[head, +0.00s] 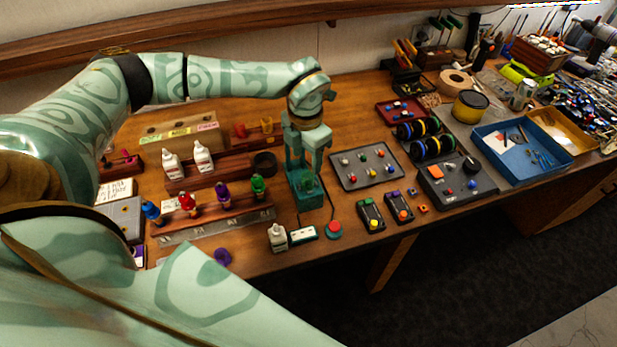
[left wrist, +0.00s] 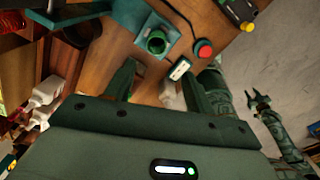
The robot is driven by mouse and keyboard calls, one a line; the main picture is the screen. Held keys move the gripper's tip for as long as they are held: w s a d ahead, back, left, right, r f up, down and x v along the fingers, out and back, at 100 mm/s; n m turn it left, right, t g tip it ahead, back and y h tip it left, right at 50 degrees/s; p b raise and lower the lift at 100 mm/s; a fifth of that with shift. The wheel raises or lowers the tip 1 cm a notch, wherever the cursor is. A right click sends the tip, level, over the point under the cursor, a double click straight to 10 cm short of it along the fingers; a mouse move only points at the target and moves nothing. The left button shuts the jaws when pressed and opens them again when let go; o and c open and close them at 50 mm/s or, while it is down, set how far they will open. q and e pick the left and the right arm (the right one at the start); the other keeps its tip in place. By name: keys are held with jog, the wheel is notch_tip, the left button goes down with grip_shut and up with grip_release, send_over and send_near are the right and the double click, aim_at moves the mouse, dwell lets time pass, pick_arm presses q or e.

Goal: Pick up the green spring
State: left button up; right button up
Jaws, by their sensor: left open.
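A green ring-shaped piece (left wrist: 157,42), which looks like the green spring, sits upright in a teal block (left wrist: 138,62) in the left wrist view. The block also shows in the head view (head: 307,200), partly behind my gripper. My left gripper (head: 303,172) points down over this block. In the left wrist view its two fingers (left wrist: 158,68) are apart with nothing between them, and the green piece shows just beyond their tips. My right gripper (left wrist: 259,98) shows small and dark at the right of the left wrist view, over the floor, away from the table; its jaw state is unclear.
A rack (head: 215,220) with blue, red, purple and green-topped pieces stands left of the block. A white bottle (head: 278,238), a white strip (head: 303,233) and a red button (head: 334,229) lie close in front. A grey tray (head: 349,184) with coloured knobs is at right.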

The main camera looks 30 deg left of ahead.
aim_at(308, 177)
pick_arm(q)
notch_tip(308, 177, down, 3)
jog(key=shift+d+f, duration=0.15)
jog(key=f, duration=0.3)
jog(key=w+f, duration=0.1)
jog(key=shift+a+f, duration=0.25)
jog(key=shift+a, duration=0.15)
jog(key=shift+w+f, duration=0.2)
jog(key=shift+f, duration=0.8)
jog(key=shift+s, duration=0.15)
jog(key=c, duration=1)
